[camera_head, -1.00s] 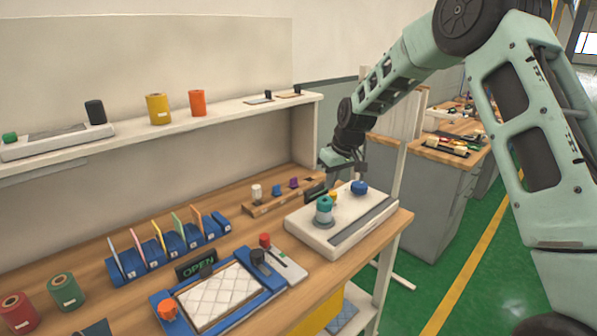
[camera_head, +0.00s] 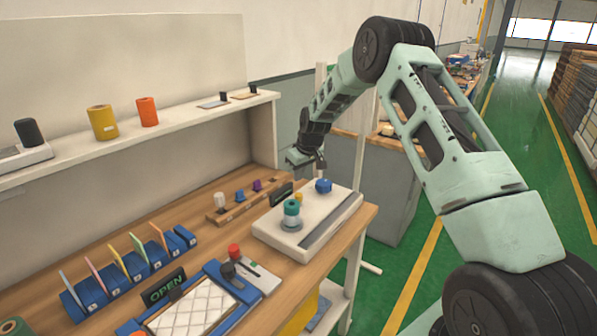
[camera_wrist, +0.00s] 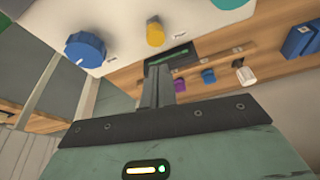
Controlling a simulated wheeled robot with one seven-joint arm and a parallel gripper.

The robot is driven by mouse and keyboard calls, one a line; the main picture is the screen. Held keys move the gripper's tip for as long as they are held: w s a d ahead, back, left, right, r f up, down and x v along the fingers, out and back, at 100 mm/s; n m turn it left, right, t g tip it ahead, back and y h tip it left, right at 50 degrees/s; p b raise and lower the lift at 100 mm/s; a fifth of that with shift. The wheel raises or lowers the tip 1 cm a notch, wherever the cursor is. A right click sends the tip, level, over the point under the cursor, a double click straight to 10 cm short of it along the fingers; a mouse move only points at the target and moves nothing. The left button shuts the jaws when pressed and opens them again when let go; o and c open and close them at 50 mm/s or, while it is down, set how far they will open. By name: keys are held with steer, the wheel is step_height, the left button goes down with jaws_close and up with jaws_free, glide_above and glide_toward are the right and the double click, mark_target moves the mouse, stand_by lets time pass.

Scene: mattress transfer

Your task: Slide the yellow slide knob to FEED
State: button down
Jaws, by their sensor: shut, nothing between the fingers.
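The small yellow knob (camera_head: 299,196) sits on top of a white box (camera_head: 262,231) on the bench, between a teal knob (camera_head: 291,211) and a blue knob (camera_head: 323,186). It also shows at the top of the wrist view (camera_wrist: 155,32). The head view partly hides it behind the teal knob. A dark display (camera_head: 281,194) with small green lettering is at the box's back edge; I cannot read it. My gripper (camera_head: 321,162) is above and behind the box, near the blue knob. In the wrist view its fingers (camera_wrist: 157,85) are together and empty, apart from the yellow knob.
A wooden rack with small colored knobs (camera_head: 236,207) stands behind the box. A shelf (camera_head: 220,117) runs along the back.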

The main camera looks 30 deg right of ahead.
mark_target(299, 200)
steer(key=p+x, duration=0.2)
steer(key=x, duration=0.5)
